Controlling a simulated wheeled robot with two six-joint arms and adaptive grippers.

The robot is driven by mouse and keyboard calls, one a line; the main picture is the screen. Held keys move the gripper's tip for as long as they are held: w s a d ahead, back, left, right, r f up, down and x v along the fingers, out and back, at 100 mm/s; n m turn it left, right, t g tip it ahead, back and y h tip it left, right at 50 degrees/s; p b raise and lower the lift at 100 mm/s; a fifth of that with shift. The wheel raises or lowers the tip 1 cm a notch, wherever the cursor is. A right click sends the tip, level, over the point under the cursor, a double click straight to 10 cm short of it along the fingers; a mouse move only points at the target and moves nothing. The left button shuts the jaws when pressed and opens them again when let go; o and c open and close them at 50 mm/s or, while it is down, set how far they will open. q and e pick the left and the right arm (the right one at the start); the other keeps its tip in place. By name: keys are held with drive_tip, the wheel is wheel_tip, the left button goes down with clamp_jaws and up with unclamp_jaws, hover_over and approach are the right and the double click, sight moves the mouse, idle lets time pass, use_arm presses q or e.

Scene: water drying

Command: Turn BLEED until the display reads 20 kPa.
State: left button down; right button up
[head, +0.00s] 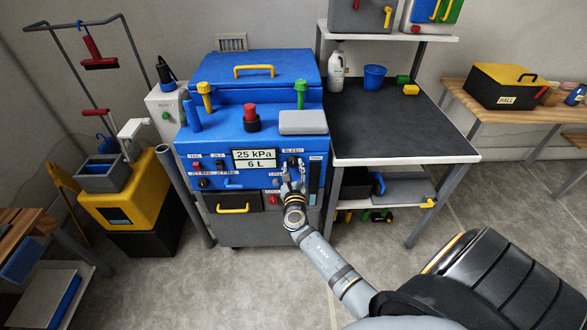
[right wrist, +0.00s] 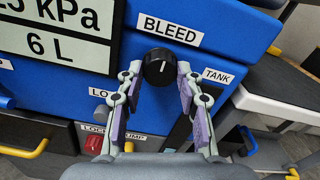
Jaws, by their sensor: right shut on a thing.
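The BLEED knob (right wrist: 160,68) is black with a white pointer line, under the BLEED label (right wrist: 168,29) on the blue machine (head: 247,170). Its pointer stands close to upright in the right wrist view, leaning slightly right. My right gripper (head: 291,168) has its fingers on either side of the knob and is shut on it; it also shows in the right wrist view (right wrist: 160,75). The display (head: 255,159) reads 25 kPa and 6 L. The display also shows, partly cut off, in the right wrist view (right wrist: 58,35). My left gripper is not in view.
A TANK label (right wrist: 217,76) and dark vertical strip are right of the knob. A red LOCK button (head: 273,199) sits below, beside a drawer with a yellow handle (head: 233,208). A dark-topped table (head: 400,135) stands right of the machine. Grey floor is open in front.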

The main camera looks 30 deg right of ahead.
drive_tip(key=shift+c, duration=1.2)
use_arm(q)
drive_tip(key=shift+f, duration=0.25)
use_arm(e)
drive_tip(key=shift+f+m, duration=0.1)
drive_tip(key=shift+m, duration=0.2)
drive_tip(key=m+b, duration=0.2)
drive_tip(key=m, duration=0.1)
drive_tip(key=shift+f, duration=0.1)
use_arm(q)
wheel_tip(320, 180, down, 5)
drive_tip(key=b, duration=0.3)
use_arm(e)
drive_tip(key=m, duration=0.5)
drive_tip(key=m+b, duration=0.2)
drive_tip(key=m, duration=0.1)
drive_tip(key=shift+m, duration=0.4)
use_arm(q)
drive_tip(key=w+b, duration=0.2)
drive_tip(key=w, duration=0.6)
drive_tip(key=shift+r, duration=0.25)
use_arm(e)
drive_tip(key=shift+m, duration=1.8)
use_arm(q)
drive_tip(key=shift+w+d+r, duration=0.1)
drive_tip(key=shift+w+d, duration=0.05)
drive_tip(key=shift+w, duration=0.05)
